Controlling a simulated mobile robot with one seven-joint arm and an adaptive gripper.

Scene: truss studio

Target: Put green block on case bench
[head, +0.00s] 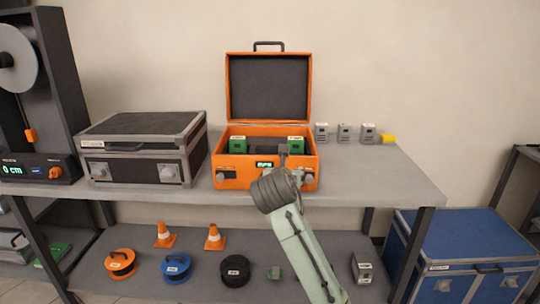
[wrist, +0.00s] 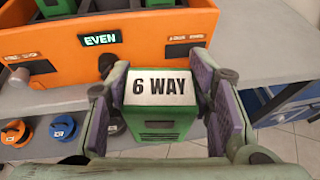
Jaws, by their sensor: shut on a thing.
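My gripper (wrist: 165,110) is shut on a green block (wrist: 158,128) with a white top label reading "6 WAY". Its padded fingers press on both sides of the block. It is held in front of the open orange case (wrist: 195,18), apart from it. In the head view my arm hides the held block. The grey case bench (head: 385,175) carries the orange case (head: 235,183), lid up, with a green block (head: 238,145) on the left inside and another (head: 296,145) on the right. The case's small display reads "EVEN" in the wrist view (wrist: 100,40).
A black and grey case (head: 140,125) stands left of the orange case. Several grey blocks (head: 343,133) and a yellow item (head: 388,139) stand to its right. The bench's front right is clear. The lower shelf (head: 205,285) holds reels, cones and small blocks. A blue trunk (head: 465,240) stands right.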

